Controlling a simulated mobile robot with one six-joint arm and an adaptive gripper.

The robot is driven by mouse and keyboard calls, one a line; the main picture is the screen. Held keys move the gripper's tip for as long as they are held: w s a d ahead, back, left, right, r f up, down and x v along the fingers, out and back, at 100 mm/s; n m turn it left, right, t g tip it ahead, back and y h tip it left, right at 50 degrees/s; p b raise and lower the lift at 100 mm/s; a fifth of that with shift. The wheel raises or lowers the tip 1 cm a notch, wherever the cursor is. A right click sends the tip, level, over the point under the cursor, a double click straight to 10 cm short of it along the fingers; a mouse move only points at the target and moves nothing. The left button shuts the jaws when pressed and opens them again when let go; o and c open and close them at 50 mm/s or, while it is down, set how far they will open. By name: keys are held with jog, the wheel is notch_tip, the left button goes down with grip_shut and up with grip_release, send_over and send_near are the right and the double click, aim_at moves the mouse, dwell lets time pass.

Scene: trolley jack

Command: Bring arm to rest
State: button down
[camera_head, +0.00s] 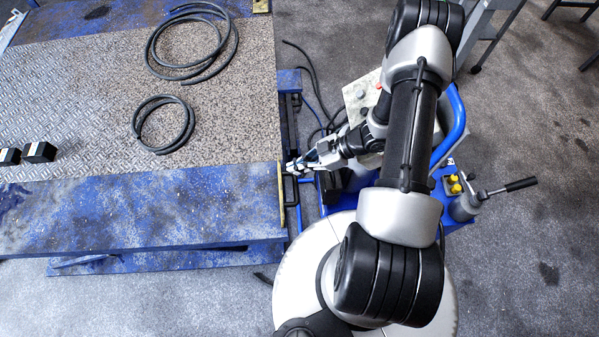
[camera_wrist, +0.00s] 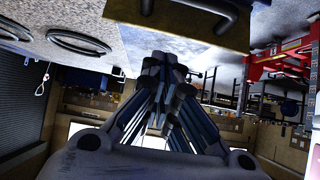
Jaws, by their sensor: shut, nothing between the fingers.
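My gripper (camera_head: 296,168) is at the right end of the blue lift platform, close to its yellow edge strip. It is shut and empty. My arm reaches up over my round base and bends back down to the gripper. In the wrist view my gripper (camera_wrist: 168,68) shows its fingers together in the middle, with nothing between them. The trolley jack is hard to make out; a blue wheeled unit (camera_head: 455,212) with a blue handle and yellow knobs stands partly hidden behind my arm.
The lift platform (camera_head: 150,215) fills the left side, with a large hose coil (camera_head: 163,65), a smaller coil (camera_head: 137,130) and black blocks (camera_head: 40,152) on it. Cables hang beside its right end. A control box (camera_head: 362,95) stands near my forearm. Grey floor (camera_head: 540,240) is open at right.

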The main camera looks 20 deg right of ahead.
jog(key=w+d+r+m+t+h+b, duration=0.1)
jog(key=w+d+r+h, duration=0.2)
jog(key=w+r, duration=0.2)
jog(key=w+d+r+m+t+h, duration=0.1)
jog(key=w+d+r+t+h, duration=0.1)
jog(key=w+d+r+h, duration=0.25)
jog(key=w+d+r+m+t+h+b, duration=0.1)
jog(key=d+r+m+h, duration=0.1)
jog(key=r, duration=0.7)
jog(key=d+r+m+h, duration=0.2)
jog(key=r+m+h, duration=0.1)
jog(key=r, duration=0.5)
jog(key=s+a+r+m+h+b, duration=0.1)
jog(key=s+a+r+m, duration=0.25)
jog(key=s+r, duration=0.45)
jog(key=s+a+m+g+y, duration=0.1)
jog(key=s+a+m, duration=0.1)
jog(key=s+a, duration=0.3)
jog(key=s+a+m+g+y+b, duration=0.1)
jog(key=s+a, duration=0.5)
jog(key=s, duration=0.6)
jog(key=shift+s+a+r+m+g+y, duration=0.15)
jog(key=shift+s+r+m+g+y, duration=0.2)
jog(key=shift+y, duration=0.4)
